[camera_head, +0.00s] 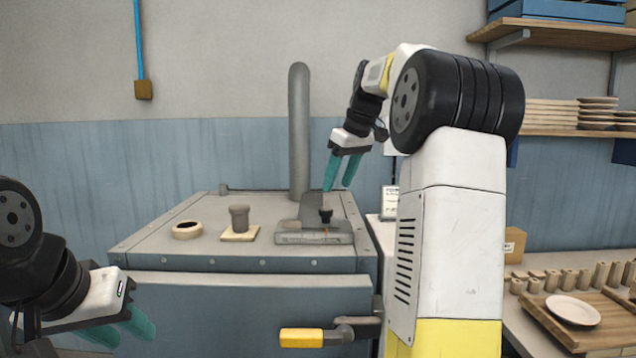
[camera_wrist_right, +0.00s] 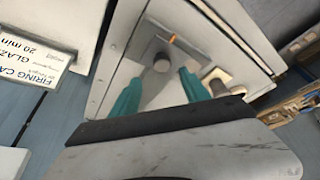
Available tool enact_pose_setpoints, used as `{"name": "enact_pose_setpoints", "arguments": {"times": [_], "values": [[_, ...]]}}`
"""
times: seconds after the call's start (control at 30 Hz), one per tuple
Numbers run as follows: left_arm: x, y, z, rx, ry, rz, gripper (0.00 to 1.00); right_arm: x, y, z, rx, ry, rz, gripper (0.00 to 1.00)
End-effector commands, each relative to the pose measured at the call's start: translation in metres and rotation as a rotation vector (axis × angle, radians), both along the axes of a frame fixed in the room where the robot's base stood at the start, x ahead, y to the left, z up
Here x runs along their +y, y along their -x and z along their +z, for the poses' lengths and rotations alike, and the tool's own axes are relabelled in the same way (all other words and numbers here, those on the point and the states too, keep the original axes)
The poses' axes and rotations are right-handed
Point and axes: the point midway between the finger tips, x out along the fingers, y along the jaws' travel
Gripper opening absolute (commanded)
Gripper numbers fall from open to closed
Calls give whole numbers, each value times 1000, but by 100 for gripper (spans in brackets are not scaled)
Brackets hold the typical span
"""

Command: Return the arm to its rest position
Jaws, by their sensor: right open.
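My right gripper (camera_head: 342,172) is raised above the back right of the grey kiln-like dryer (camera_head: 190,262). Its teal fingers are apart and hold nothing; they also show in the right wrist view (camera_wrist_right: 157,90). Below it on the dryer top is a metal slider plate with a black knob (camera_head: 326,215). In the right wrist view the knob (camera_wrist_right: 161,62) shows between and beyond the fingertips, apart from them. My left gripper (camera_head: 128,325) is low at the left, in front of the dryer, with teal fingers pointing right. Its finger gap is hard to judge.
On the dryer top are a pale ring (camera_head: 187,230) and a plug on a square base (camera_head: 239,222). A pipe (camera_head: 299,130) rises behind. A yellow handle (camera_head: 301,338) juts out in front. At the right, a white plate (camera_head: 573,310) lies on a wooden rack beside several small clay pieces.

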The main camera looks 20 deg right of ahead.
Motion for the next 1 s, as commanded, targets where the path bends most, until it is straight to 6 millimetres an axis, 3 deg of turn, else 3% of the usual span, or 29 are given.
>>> {"name": "enact_pose_setpoints", "arguments": {"times": [0.17,0.27,0.37,0.47,0.6,0.7,0.83,1.0], "values": [[0,0,0,0,0,0,36,12,17,2,-7,-10,-26,54],[0,0,0,0,0,0,36,30,48,2,-19,-28,-76,54],[0,0,0,0,0,0,36,54,92,-6,-36,-55,-143,54],[0,0,0,0,0,0,36,76,138,-23,-54,-84,-212,54],[0,0,0,0,0,0,36,102,200,-59,-80,-130,-297,54],[0,0,0,0,0,0,36,114,236,-87,-95,-160,-346,54],[0,0,0,0,0,0,36,124,267,-116,-107,-189,-390,54],[0,0,0,0,0,0,36,128,282,-132,-111,-203,-412,54]]}}
